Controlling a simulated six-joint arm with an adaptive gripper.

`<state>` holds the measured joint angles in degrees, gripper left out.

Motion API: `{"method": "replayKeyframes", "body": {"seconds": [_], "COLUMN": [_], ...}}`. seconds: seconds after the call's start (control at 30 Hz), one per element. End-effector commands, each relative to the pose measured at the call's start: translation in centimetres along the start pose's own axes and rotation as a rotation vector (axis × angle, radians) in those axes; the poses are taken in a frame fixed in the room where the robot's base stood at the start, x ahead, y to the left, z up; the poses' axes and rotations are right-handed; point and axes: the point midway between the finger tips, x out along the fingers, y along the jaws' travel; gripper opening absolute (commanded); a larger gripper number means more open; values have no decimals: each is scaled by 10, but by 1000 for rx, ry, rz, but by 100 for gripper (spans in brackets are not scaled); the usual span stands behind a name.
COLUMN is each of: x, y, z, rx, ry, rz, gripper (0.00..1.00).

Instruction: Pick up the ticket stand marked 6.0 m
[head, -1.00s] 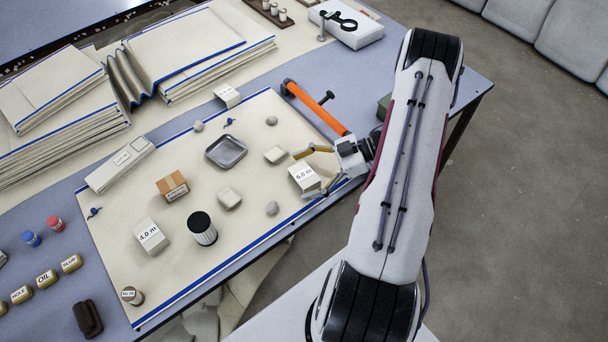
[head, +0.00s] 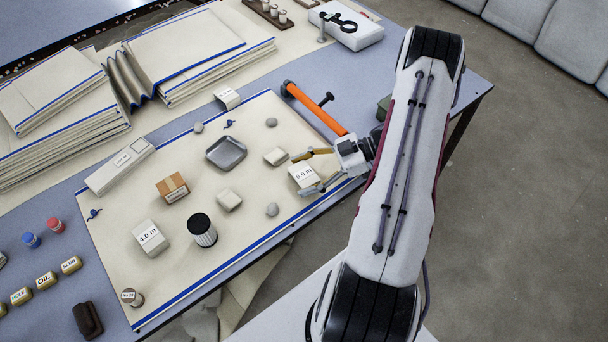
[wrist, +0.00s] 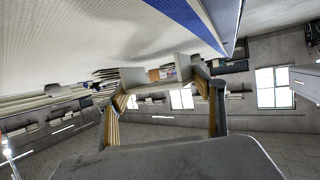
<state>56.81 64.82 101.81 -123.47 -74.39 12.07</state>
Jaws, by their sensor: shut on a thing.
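The ticket stand marked 6.0 m (head: 302,176) is a small pale block with a white label, near the right edge of the cream cloth (head: 262,226) in the head view. My gripper (head: 308,170) reaches in from the right, with one yellowish finger on the far side of the stand and the other on its near side. It is shut on the stand. In the wrist view my two fingers (wrist: 165,88) point away from the camera, with pale surfaces between their tips. I cannot tell whether the stand is off the cloth.
A similar stand marked 4.0 m (head: 151,238) stands at the front left. A grey tray (head: 226,152), a cardboard box (head: 172,187), a dark-topped cylinder (head: 202,230) and several pale blocks and stones share the cloth. An orange-handled tool (head: 315,108) lies behind my gripper.

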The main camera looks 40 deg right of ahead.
Motion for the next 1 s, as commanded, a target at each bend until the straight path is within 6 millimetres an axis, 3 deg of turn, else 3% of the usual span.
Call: {"method": "replayKeyframes", "body": {"seconds": [0.7, 1.0], "x": [-31, -35], "y": [1, 0], "z": [-73, -84], "rx": [-2, 0], "ry": [1, 2], "rz": [0, 0], "gripper": [51, 51]}}
